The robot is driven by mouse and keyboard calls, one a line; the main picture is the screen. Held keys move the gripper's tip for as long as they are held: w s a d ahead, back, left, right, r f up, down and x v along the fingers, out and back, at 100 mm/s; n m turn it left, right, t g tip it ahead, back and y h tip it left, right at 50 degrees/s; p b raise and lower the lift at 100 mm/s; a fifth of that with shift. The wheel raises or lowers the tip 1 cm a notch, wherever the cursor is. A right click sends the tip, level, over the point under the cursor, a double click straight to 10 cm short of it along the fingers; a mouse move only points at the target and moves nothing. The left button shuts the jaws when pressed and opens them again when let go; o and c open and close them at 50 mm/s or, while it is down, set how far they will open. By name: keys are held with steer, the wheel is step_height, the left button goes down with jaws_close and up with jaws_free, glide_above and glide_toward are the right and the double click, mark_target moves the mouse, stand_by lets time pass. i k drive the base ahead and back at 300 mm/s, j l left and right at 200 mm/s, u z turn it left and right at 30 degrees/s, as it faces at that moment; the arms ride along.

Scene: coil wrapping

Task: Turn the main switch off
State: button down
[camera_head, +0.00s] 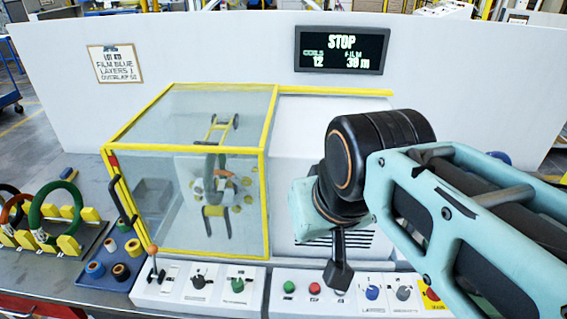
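A red and yellow switch (431,296), which looks like the main switch, is at the right end of the right control box (290,306). My arm partly covers it, and its handle position cannot be made out. My gripper (338,276) points down over the middle of that box, left of the red and yellow switch and apart from it. Its dark fingers overlap from this angle, so I cannot tell whether they are open or shut. No held object shows. The display (341,50) on the wall reads STOP.
The right box also has a green button (289,287), a red button (314,288), a blue knob (372,292) and a grey knob (403,293). The left box has a lever (153,262) and knobs. A yellow-framed clear enclosure (190,240) stands behind. Rings (57,205) stand at left.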

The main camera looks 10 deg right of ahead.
mark_target(431, 295)
steer(key=z, duration=1.85)
steer(key=k+l+z, duration=0.15)
steer(key=z, duration=0.25)
steer(key=k+l+z, duration=0.15)
steer(key=z, duration=0.2)
steer(key=i+j+u, duration=0.25)
steer(key=i+j, duration=0.05)
steer(key=j, duration=0.05)
